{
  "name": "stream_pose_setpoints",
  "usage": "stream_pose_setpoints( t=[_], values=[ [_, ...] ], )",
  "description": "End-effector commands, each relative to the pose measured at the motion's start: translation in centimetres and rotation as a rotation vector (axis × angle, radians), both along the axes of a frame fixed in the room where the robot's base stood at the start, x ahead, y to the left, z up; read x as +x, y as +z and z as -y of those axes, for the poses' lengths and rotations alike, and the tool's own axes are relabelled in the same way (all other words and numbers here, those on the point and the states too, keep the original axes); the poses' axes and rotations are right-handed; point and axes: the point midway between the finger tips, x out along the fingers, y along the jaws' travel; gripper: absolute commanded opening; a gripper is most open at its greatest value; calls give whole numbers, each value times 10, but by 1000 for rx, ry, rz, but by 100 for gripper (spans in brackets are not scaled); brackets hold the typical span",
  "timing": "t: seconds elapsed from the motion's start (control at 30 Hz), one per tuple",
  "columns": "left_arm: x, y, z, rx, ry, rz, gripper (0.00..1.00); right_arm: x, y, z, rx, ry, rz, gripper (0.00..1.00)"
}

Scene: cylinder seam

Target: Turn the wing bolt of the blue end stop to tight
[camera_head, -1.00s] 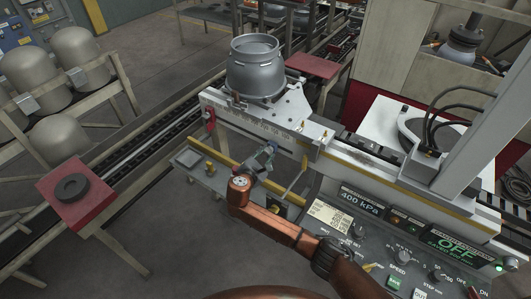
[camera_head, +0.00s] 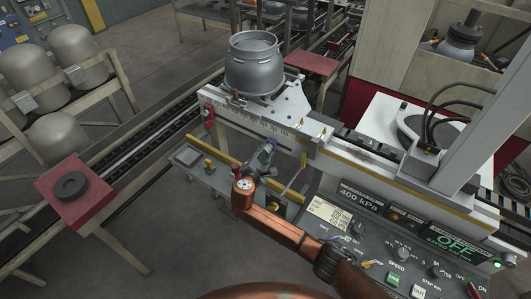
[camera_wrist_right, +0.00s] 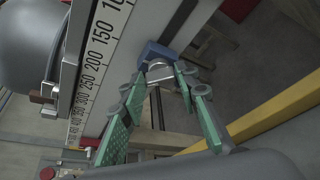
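My right gripper (camera_wrist_right: 161,78) has two green fingers, spread apart, one on each side of the wing bolt. I cannot tell whether either finger touches it. In the head view my right gripper (camera_head: 265,155) is in front of the rail, and the end stop is not clear behind it. My left gripper is not in view.
The scale rail (camera_head: 250,120) carries a grey metal vessel (camera_head: 254,66). A red clamp (camera_head: 208,113) is at its left end. A yellow-edged shelf (camera_head: 190,158) lies below, and a control panel (camera_head: 410,250) is at right. A red stand (camera_head: 95,200) holds a dark ring.

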Motion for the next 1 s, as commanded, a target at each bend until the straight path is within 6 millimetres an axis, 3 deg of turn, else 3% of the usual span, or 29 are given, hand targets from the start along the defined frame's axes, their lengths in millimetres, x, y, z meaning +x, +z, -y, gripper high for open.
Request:
stream_pose_setpoints(
  t=[0.2,0.57,1.0],
  values=[
    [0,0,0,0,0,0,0,0,0,0,0,0,0,45],
    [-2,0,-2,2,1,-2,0,-6,2,-4,2,2,1,45],
    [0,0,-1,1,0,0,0,-81,24,-30,3,3,-1,45]
  ],
)
